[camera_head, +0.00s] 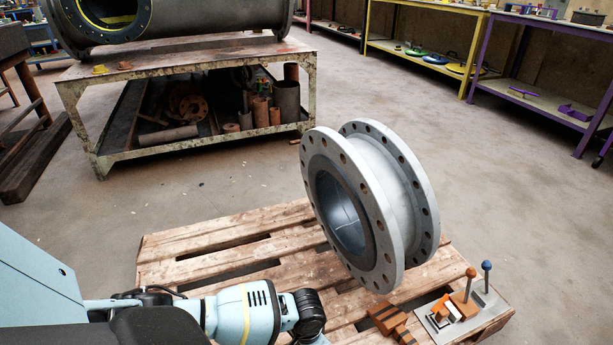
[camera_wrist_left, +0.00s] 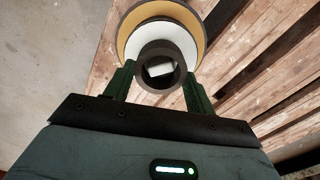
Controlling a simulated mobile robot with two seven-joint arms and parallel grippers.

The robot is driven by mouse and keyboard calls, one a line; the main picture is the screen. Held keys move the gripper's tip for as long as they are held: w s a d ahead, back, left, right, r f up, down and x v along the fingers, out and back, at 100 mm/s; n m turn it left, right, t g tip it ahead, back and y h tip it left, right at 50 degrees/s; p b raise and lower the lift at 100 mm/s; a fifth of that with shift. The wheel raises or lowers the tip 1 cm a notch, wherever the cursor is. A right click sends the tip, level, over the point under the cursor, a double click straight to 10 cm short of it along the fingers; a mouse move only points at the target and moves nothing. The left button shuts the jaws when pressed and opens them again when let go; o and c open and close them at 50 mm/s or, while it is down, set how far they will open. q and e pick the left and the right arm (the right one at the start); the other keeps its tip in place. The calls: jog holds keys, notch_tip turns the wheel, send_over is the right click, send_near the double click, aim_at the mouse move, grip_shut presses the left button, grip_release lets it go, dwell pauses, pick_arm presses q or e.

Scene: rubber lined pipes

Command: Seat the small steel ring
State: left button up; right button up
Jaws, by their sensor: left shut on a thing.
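In the left wrist view my left gripper (camera_wrist_left: 160,72) is shut on a dark grey ring (camera_wrist_left: 160,88), one dark green finger on each side of it. Through the ring's hole I see a small pale patch. Just beyond the ring is a round piece (camera_wrist_left: 187,24) with a white face, a tan band and a dark outer rim. I cannot tell whether the ring touches it. In the head view my left arm comes in low from the left, and its gripper is out of frame. My right gripper is not in view.
A grey flanged pipe piece (camera_head: 385,190) stands on a wooden pallet (camera_head: 205,243). Orange-brown blocks (camera_head: 388,317) and a plate with ball-topped handles (camera_head: 437,326) lie at the pallet's right corner. A metal bench (camera_head: 190,62) stands behind. Open floor lies around the pallet.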

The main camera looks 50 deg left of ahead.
pick_arm(q)
jog(key=shift+f, duration=0.25)
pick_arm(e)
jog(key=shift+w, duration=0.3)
pick_arm(q)
jog(key=o, duration=1.1)
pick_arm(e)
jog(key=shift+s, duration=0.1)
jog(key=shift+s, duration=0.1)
pick_arm(q)
jog(key=shift+r, duration=0.55)
notch_tip(320, 180, up, 7)
jog(key=p, duration=0.4)
jog(key=shift+f, duration=0.1)
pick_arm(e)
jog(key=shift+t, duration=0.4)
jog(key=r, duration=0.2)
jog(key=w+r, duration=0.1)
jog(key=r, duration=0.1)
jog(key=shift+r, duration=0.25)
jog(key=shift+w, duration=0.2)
